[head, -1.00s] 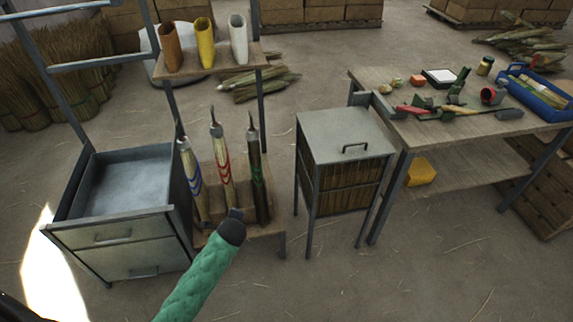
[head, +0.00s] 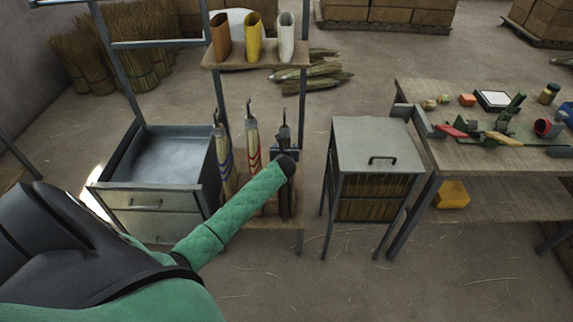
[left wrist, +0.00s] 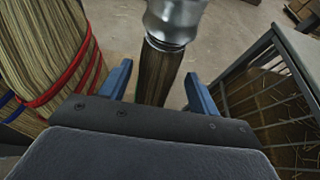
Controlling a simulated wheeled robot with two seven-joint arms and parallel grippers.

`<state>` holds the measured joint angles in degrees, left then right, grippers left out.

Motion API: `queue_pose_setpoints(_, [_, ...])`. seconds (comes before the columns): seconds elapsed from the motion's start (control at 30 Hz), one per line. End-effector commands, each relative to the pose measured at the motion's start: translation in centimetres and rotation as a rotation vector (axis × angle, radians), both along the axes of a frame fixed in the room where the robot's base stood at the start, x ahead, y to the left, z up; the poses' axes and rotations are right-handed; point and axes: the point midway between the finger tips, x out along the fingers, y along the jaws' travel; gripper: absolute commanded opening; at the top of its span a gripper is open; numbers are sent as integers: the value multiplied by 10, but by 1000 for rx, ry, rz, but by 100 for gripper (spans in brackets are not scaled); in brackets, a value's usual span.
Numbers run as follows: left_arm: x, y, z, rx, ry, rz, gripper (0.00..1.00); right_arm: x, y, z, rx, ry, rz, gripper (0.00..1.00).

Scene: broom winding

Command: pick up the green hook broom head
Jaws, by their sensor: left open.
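The green hook broom head (head: 284,121) is the rightmost of three upright broom heads on the low wooden rack. Its hook tip shows above my left gripper (head: 287,160), which covers its middle in the head view. In the left wrist view the broom head (left wrist: 158,78) shows brown bristles under a shiny metal collar. It stands in line with the gap between the blue fingers of my left gripper (left wrist: 159,88), which is open. I cannot tell whether the fingers touch it. Its green binding is hidden. My right gripper is not in view.
The red-banded broom head (head: 253,145) and blue-banded one (head: 222,155) stand close on the left. A metal cabinet (head: 375,145) with bristles stands on the right. A shelf (head: 240,60) with three coloured sleeves is above. A cluttered workbench (head: 470,155) is farther right.

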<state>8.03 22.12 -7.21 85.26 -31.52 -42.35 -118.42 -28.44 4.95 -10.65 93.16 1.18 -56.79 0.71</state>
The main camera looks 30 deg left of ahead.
Motion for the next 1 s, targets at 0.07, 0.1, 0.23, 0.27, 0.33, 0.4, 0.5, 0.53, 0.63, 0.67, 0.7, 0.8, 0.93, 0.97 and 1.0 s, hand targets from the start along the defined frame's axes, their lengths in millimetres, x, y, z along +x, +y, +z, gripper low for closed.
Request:
queue_pose_setpoints(0.07, [5,3,-4,-2,2,2,62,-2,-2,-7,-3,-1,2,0])
queue_pose_setpoints(0.1, [9,5,-8,-2,2,1,62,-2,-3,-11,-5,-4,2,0])
queue_pose_setpoints(0.23, [20,13,-17,-1,2,2,62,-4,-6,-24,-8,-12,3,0])
queue_pose_setpoints(0.27, [23,14,-19,-2,1,1,62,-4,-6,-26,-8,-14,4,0])
queue_pose_setpoints(0.33, [28,18,-21,-2,1,2,62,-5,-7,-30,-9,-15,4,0])
queue_pose_setpoints(0.4, [31,20,-24,-2,1,1,62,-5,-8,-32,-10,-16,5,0])
queue_pose_setpoints(0.5, [33,21,-25,-1,1,0,62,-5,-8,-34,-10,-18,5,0])
queue_pose_setpoints(0.53, [33,21,-25,-1,1,0,62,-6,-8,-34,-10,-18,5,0])
queue_pose_setpoints(0.63, [33,21,-26,-1,1,0,62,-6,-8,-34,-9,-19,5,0])
queue_pose_setpoints(0.67, [33,21,-26,-1,1,0,62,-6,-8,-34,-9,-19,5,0])
queue_pose_setpoints(0.7, [33,21,-25,-1,1,0,62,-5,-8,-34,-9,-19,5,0])
queue_pose_setpoints(0.8, [33,21,-25,-1,0,0,42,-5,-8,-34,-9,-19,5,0])
queue_pose_setpoints(0.93, [33,21,-25,-1,0,0,17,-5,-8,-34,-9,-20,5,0])
queue_pose_setpoints(0.97, [33,21,-25,-1,0,0,11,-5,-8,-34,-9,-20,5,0])
queue_pose_setpoints(1.0, [33,21,-25,-1,0,0,3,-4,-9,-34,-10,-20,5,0])
